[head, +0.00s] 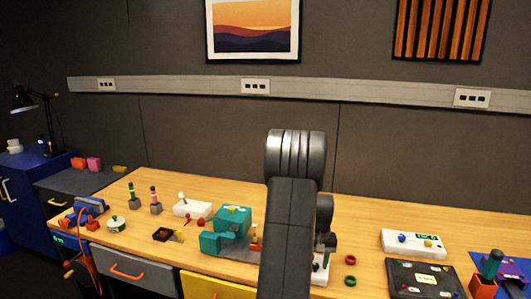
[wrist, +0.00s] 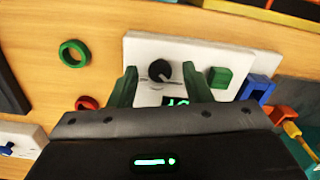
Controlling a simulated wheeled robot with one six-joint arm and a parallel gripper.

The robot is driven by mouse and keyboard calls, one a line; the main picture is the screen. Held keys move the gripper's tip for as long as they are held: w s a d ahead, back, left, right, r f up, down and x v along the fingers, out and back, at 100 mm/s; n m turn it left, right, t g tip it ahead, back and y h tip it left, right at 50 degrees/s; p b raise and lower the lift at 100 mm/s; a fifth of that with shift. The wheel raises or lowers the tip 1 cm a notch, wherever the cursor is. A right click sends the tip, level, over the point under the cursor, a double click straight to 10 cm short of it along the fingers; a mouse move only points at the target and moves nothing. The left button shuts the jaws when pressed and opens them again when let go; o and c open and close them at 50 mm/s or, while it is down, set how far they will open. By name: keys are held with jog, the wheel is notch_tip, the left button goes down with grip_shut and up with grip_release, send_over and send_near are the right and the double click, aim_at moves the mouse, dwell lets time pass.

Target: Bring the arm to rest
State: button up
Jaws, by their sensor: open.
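My gripper (wrist: 160,90) shows in the wrist view with its two green fingers apart and nothing between them but the panel beyond. The fingers point at a white panel (wrist: 200,55) with a black round knob (wrist: 160,70), a green block (wrist: 221,77) and a dark display with green digits (wrist: 176,101). I cannot tell whether the fingers touch the panel. In the head view my raised arm stands in the middle and hides most of that panel, whose edge (head: 320,270) shows beside it.
Green ring (wrist: 74,53) and red ring (wrist: 88,103) lie beside the panel. A blue part (wrist: 257,88) is on its other side. In the head view a teal machine (head: 225,240) stands left of my arm; a white box (head: 413,252) and black panel (head: 425,282) stand right.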

jog(key=m+p, duration=0.2)
jog(key=m, duration=0.4)
jog(key=shift+r, duration=0.1)
jog(key=m+p, duration=0.2)
jog(key=m, duration=0.2)
jog(key=shift+m+p, duration=0.75)
jog(key=shift+m, duration=0.65)
jog(key=shift+a, duration=0.1)
